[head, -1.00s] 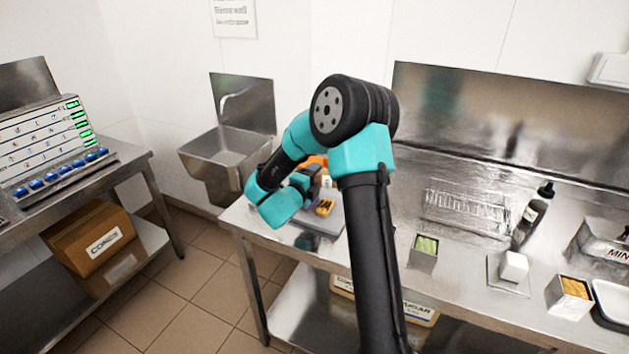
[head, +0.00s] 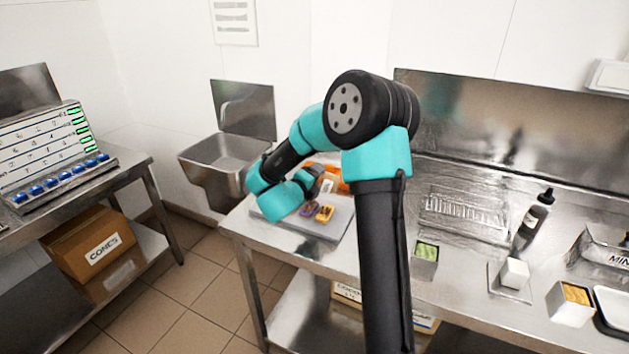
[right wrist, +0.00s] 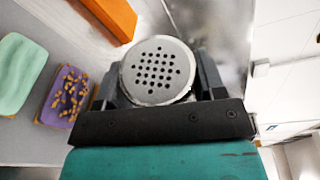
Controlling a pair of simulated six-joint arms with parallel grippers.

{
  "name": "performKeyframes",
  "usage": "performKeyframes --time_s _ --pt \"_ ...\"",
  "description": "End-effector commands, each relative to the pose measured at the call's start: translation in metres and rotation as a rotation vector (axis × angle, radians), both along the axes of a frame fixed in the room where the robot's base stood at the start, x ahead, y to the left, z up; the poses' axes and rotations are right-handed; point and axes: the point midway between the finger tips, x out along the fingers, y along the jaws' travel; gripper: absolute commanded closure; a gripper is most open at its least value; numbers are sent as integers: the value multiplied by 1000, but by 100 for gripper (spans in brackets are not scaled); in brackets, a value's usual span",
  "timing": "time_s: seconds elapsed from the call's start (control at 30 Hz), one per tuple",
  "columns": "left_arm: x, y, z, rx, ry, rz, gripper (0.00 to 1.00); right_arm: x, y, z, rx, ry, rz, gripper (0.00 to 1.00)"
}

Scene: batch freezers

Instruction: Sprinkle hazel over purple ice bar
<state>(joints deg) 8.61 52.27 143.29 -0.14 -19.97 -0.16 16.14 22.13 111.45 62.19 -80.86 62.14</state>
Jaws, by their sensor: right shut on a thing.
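The purple ice bar (right wrist: 66,97) lies flat on a grey tray (right wrist: 32,143) in the right wrist view, with brown and tan bits scattered on its top. It also shows small in the head view (head: 308,210). My right gripper (right wrist: 158,85) is shut on a round shaker with a perforated metal lid (right wrist: 158,70). The lid faces the wrist camera, beside the purple bar in that view. In the head view my right arm partly hides the tray, and the shaker is hard to make out. My left gripper is not in view.
An orange thing (right wrist: 110,15) stands close behind. A green-filled box (head: 425,256), a white block (head: 514,273) and a dark-capped bottle (head: 535,218) stand farther right.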

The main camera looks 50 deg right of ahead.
Motion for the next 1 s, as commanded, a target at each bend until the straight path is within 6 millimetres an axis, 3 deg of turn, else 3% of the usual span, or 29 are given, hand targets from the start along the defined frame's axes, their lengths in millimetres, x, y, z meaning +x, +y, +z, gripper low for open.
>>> performKeyframes --time_s 0.6,1.0 --pt "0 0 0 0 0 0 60 0 0 23 156 -256 1 61" --pt "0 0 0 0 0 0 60 0 0 24 167 -274 1 61"
